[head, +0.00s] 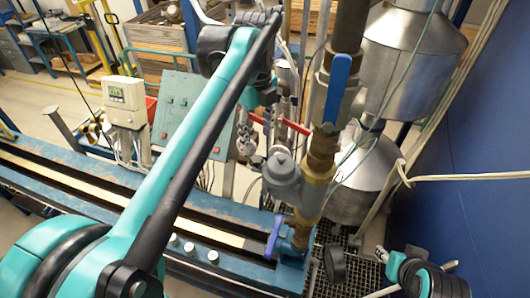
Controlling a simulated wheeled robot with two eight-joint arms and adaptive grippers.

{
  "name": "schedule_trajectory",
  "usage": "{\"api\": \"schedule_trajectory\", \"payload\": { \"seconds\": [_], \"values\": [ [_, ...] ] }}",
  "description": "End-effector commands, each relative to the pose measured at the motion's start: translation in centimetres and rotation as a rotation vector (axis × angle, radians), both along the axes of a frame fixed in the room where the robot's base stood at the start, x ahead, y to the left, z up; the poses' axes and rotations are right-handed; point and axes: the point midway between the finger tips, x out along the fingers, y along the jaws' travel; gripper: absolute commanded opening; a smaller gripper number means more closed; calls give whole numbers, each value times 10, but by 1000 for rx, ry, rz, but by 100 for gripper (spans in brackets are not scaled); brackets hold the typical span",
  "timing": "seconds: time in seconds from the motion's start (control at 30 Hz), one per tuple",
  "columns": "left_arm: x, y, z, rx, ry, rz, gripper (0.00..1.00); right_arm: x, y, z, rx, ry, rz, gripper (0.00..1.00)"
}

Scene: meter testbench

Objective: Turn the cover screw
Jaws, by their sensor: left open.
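A grey round-bodied meter (283,172) sits on the brass and steel pipework right of centre, with a domed cap on top. I cannot make out a separate cover screw on it; it is too small or hidden. My left arm reaches up from the lower left and bends down at its wrist. My left gripper (246,143) hangs below that wrist, open, just left of and above the meter in the picture, apparently apart from it. Part of my right arm shows at the lower right corner; its gripper cannot be seen.
A vertical pipe with a blue lever (337,88) rises right of the meter. Red handles (294,126) sit behind it. A lower blue handle (273,237) is by the blue bench rail (190,238). A green control panel (184,120) and large metal tanks (408,52) stand behind.

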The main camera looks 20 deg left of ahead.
Motion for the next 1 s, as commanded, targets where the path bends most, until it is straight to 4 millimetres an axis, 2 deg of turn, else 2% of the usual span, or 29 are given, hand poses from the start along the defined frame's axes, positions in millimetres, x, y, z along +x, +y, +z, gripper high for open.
{"api": "schedule_trajectory", "payload": {
  "seconds": [0.4,0.57,0.8,0.83,0.87,1.0],
  "values": [
    [0,-1,-61,-2,-2,1,50,0,0,11,0,0,0,40],
    [0,-1,-72,-3,-3,1,50,0,0,12,0,0,0,40],
    [0,-1,-73,-3,-3,1,50,0,0,12,0,0,0,40],
    [0,-1,-73,-3,-3,1,47,0,0,12,0,0,0,40],
    [0,-1,-73,-3,-3,1,39,0,0,12,0,0,0,40],
    [0,-1,-73,-4,-4,1,2,0,0,12,0,0,0,40]
  ]
}}
